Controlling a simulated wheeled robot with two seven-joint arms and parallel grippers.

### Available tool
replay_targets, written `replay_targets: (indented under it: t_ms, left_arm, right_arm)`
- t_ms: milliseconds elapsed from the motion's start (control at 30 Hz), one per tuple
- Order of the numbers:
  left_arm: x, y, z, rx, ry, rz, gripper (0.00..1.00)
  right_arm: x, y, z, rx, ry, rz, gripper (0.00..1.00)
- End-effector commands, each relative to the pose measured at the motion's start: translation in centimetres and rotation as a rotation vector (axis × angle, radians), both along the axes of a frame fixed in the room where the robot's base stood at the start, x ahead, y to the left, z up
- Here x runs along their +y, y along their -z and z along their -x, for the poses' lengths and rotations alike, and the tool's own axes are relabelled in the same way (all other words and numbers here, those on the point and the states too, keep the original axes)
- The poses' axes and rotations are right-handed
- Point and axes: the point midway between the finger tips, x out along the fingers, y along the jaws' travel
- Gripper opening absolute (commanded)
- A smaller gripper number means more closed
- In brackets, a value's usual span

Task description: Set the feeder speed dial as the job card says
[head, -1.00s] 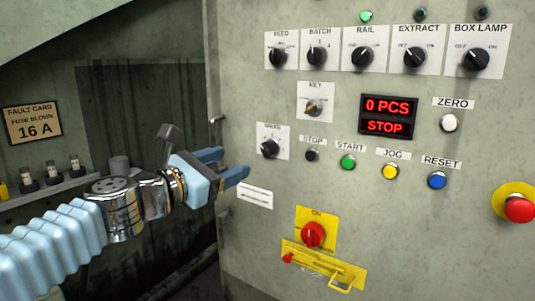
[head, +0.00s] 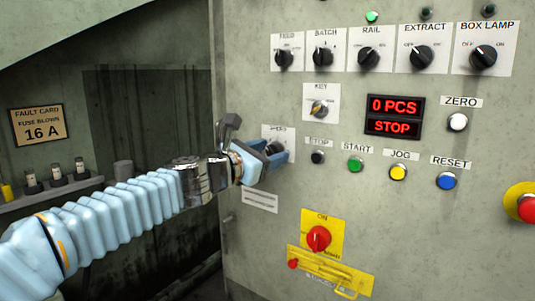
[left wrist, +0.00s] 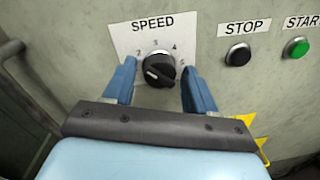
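The speed dial (left wrist: 160,70) is a black knob on a white plate marked SPEED, with numbers 2 to 5 readable around it. A white mark on the knob lies toward its lower left; the number there is hidden. In the head view the dial (head: 273,148) is partly covered by my gripper. My left gripper (left wrist: 159,68) is open, with one blue finger on each side of the knob. I cannot tell if the fingers touch it. It also shows in the head view (head: 277,153). No job card is recognisable. My right gripper is out of view.
The black STOP button (left wrist: 238,54) and green START button (left wrist: 297,47) sit right of the dial. The display (head: 395,117) reads 0 PCS, STOP. A key switch (head: 320,108) is above; a red switch (head: 318,238) is below. A fault card (head: 38,126) reads 16 A.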

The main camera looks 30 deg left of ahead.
Motion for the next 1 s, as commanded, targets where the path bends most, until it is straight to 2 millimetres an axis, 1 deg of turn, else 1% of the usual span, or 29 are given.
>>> replay_targets:
  t_ms: [33,200,267,300,467,633,767,1000]
  left_arm:
    - [0.00,0.00,0.01,0.000,0.000,0.000,0.48]
    - [0.01,0.00,0.03,0.000,0.000,0.000,0.22]
    - [0.03,0.00,0.03,0.000,0.000,0.000,0.12]
    - [0.02,-0.01,0.03,0.000,-0.001,0.000,0.10]
    - [0.04,-0.01,0.03,-0.001,-0.001,-0.010,0.10]
    - [0.05,-0.03,0.03,-0.005,-0.001,-0.057,0.10]
    - [0.03,-0.06,0.04,-0.011,-0.001,-0.131,0.10]
    - [-0.02,-0.12,0.04,-0.028,-0.002,-0.335,0.10]
  right_arm:
    - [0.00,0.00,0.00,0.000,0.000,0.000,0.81]
    - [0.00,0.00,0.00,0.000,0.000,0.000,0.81]
    - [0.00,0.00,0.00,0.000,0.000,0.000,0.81]
    - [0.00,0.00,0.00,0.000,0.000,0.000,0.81]
    - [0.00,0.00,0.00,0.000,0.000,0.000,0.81]
    - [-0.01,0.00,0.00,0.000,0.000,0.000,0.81]
    - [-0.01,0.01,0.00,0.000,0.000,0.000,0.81]
    - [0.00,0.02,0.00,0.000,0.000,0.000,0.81]
